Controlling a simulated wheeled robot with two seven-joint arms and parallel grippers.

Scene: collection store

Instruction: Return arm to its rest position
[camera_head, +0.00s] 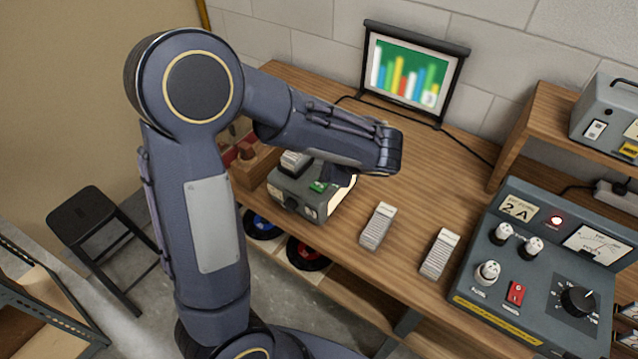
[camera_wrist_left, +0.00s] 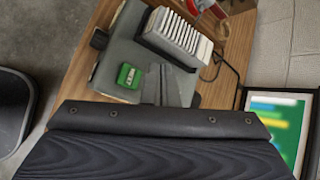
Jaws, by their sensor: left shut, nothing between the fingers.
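My left arm comes in from the left in the head view, bent at a high elbow. Its gripper (camera_head: 338,179) points down just above the grey slide projector (camera_head: 290,193), with fingers partly hidden by the wrist; they are shut and empty. In the left wrist view the fingers (camera_wrist_left: 163,88) show in front of the projector (camera_wrist_left: 125,52), near its green button (camera_wrist_left: 129,76). I cannot tell whether they touch it. A tray of white slides (camera_wrist_left: 178,34) sits on top of the projector. My right gripper is not in view.
Two ribbed grey slide trays (camera_head: 378,227) (camera_head: 440,254) lie on the wooden bench (camera_head: 432,174). A control box (camera_head: 535,290) stands at right, and a screen with a bar chart (camera_head: 411,75) at the back. A black stool (camera_head: 84,214) stands at left. The floor beside it is clear.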

